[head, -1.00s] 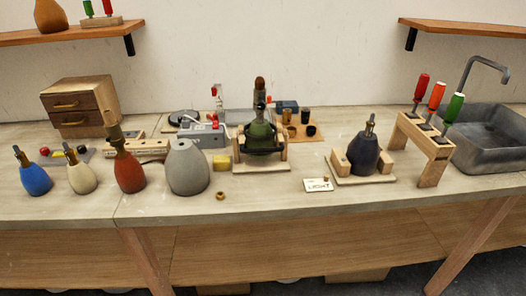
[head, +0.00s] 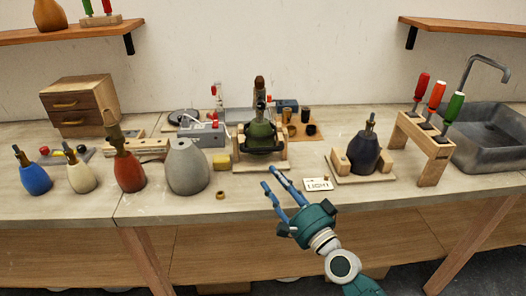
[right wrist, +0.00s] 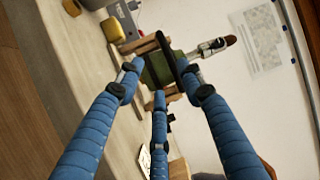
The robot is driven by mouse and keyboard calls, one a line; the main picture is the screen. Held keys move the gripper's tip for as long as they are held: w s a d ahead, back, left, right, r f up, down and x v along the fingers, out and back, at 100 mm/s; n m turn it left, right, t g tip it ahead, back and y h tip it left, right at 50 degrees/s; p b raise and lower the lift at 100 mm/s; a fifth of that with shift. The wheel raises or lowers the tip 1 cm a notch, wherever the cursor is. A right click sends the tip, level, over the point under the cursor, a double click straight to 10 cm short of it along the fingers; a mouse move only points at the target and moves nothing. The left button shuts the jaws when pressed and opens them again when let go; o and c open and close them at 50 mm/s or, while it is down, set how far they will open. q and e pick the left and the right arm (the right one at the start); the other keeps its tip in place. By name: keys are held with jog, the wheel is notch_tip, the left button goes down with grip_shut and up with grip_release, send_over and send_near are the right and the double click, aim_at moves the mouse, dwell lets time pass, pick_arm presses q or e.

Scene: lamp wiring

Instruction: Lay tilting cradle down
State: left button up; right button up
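The tilting cradle (head: 276,163) stands at the middle of the bench, a wooden base with uprights and a dark ring. A green lamp body (head: 260,134) sits upright in it, with a fitting and brown top above its neck. My right gripper (head: 270,178) is in front of the cradle, its blue fingers spread, empty and apart from it. In the right wrist view the spread fingers (right wrist: 160,80) point toward the cradle (right wrist: 146,46) and green body, partly covering them. My left gripper is not in view.
A grey body (head: 187,168) and yellow block (head: 221,162) stand left of the cradle. A small card (head: 318,184), a dark body on a wooden stand (head: 364,178) and a screwdriver rack (head: 434,150) are to the right. The bench front is mostly clear.

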aim_at(263, 151)
jog(key=shift+w+d+r+m+t+h, duration=0.3)
jog(key=shift+w+d+m+t+h, duration=0.1)
jog(key=shift+w+d+m, duration=0.15)
jog(key=shift+w+d+r, duration=0.1)
jog(key=shift+w+r, duration=0.05)
jog(key=shift+w, duration=0.2)
jog(key=x, duration=1)
jog(key=shift+b, duration=0.35)
grip_shut()
